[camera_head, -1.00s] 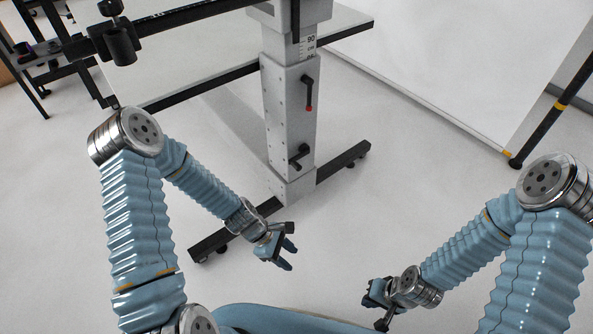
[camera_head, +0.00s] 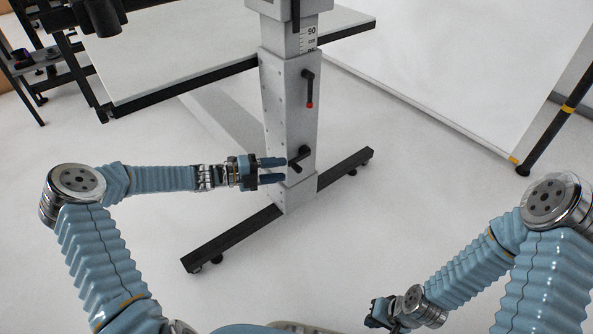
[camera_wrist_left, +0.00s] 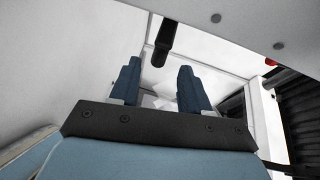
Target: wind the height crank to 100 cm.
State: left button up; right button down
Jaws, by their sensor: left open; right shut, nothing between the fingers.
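The grey column (camera_head: 290,122) carries a black crank (camera_head: 299,157) low on its front and a black lever with a red tip (camera_head: 309,88) above it. I cannot tell for sure which is the height crank. A scale (camera_head: 308,38) above shows 90 and cm. My left gripper (camera_head: 286,170) is open, its fingers pointing right close beside the lower crank; contact is unclear. In the left wrist view a black cylindrical grip (camera_wrist_left: 163,42), apparently the crank's, shows beyond the fingertips (camera_wrist_left: 160,72), between them. My right gripper (camera_head: 374,312) is shut and empty, low and away from the column.
The column stands on a dark floor foot (camera_head: 235,238) with castors. A pale board with a black frame edge (camera_head: 185,88) lies behind my left arm. A large white panel (camera_head: 440,70) stands at right, with a black and yellow leg (camera_head: 548,140). The floor before the column is open.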

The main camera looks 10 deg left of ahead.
aim_at(297, 168)
pick_arm(q)
jog(key=x, duration=0.6)
jog(key=shift+d+b, duration=0.1)
jog(key=shift+b, duration=0.3)
grip_shut()
